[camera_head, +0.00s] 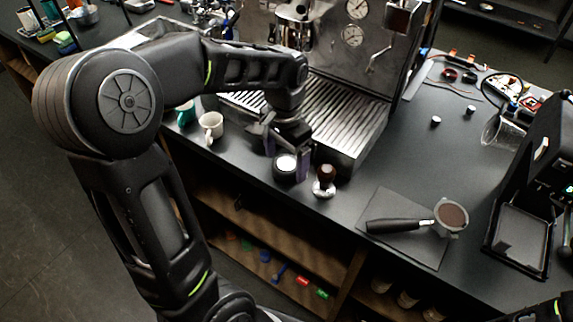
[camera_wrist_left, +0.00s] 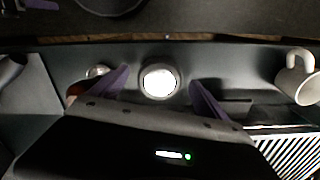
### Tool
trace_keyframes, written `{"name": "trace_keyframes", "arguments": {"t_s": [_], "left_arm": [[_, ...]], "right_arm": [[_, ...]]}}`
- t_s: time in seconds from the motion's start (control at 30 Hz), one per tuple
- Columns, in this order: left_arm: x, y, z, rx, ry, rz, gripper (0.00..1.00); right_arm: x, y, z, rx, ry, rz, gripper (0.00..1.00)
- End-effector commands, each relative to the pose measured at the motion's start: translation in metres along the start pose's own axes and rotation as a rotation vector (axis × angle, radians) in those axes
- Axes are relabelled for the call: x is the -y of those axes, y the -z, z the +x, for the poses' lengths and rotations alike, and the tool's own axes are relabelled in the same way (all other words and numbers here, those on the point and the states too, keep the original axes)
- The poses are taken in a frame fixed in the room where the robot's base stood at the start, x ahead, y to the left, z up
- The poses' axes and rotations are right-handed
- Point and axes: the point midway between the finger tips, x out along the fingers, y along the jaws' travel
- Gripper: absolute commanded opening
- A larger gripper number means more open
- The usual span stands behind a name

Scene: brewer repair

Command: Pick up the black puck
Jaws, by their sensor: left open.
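The black puck (camera_head: 285,176) is a short dark cylinder with a bright, pale top. It stands on the dark counter in front of the espresso machine. It also shows in the left wrist view (camera_wrist_left: 160,83) as a glaring white disc in a dark ring. My left gripper (camera_head: 286,164) is open, pointing down at the puck. Its purple fingers lie on either side of it in both views. I cannot tell whether either finger touches it. My right gripper is not in view.
A wooden-handled tamper (camera_head: 325,181) stands close to the right of the puck. A white cup (camera_head: 211,126) is to the left. The espresso machine's drip tray (camera_head: 335,112) is behind. A portafilter (camera_head: 450,216) lies on a mat (camera_head: 383,205) at right. The counter's front edge is near.

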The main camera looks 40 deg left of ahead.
Motion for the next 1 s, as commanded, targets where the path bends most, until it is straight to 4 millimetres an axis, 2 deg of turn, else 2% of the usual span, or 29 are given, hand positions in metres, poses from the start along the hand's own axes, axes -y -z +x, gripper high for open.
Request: {"name": "trace_keyframes", "arguments": {"t_s": [0.13,0.67,1.0], "left_arm": [[0.0,-0.0005,0.0087,0.001,0.0,0.0,0.86],[0.0001,-0.0004,0.0083,0.0,0.0,0.0,0.86],[0.0001,-0.0004,0.0082,0.0,0.0,0.0,0.6]], "right_arm": [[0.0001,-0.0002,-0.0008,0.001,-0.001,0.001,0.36],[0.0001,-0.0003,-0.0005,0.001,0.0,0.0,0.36],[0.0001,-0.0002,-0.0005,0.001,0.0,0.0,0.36]]}}
